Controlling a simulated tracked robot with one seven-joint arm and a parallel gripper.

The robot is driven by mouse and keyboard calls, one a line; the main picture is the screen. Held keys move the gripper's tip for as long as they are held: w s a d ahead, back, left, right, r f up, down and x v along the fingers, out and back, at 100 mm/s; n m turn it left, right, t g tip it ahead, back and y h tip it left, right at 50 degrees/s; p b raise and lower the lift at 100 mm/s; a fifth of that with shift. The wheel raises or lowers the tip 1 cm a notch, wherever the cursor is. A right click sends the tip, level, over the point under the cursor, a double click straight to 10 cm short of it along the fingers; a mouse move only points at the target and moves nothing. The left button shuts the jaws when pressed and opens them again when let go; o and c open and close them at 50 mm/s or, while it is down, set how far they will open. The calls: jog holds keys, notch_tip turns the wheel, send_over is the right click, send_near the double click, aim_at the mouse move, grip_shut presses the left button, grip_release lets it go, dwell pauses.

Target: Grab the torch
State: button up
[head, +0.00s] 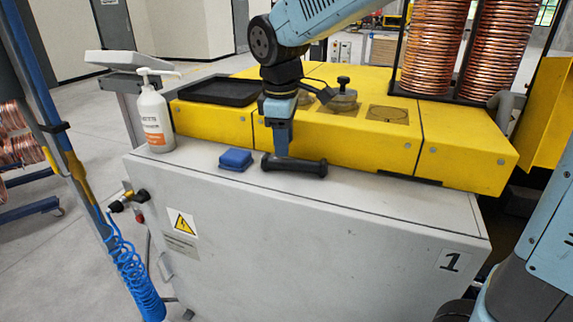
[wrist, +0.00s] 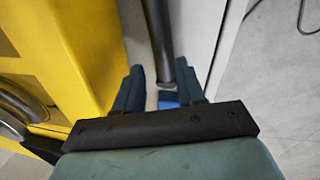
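The torch (head: 295,166) is a black cylinder with thicker ends, lying on the grey cabinet top in front of the yellow block. My gripper (head: 278,148) points down just above and behind the torch's left part. In the wrist view, the torch (wrist: 158,35) runs down from the top edge, and its near end lies in the gap between the two fingers of my gripper (wrist: 159,67). The fingers are apart and the gripper is open. I cannot tell whether a finger touches the torch.
A blue folded cloth or sponge (head: 235,160) lies close left of the torch; it shows between the fingers in the wrist view (wrist: 168,99). A pump bottle (head: 154,120) stands farther left. The yellow block (head: 340,140) rises behind. The cabinet top (head: 400,208) is clear to the right.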

aim_at(295, 165)
jog(key=shift+w+a+f, duration=0.1)
jog(key=shift+w+f, duration=0.1)
jog(key=shift+f, duration=1.15)
jog(key=shift+w+a+f, duration=0.1)
jog(key=shift+w+f, duration=0.05)
jog(key=shift+f, duration=1.15)
grip_shut()
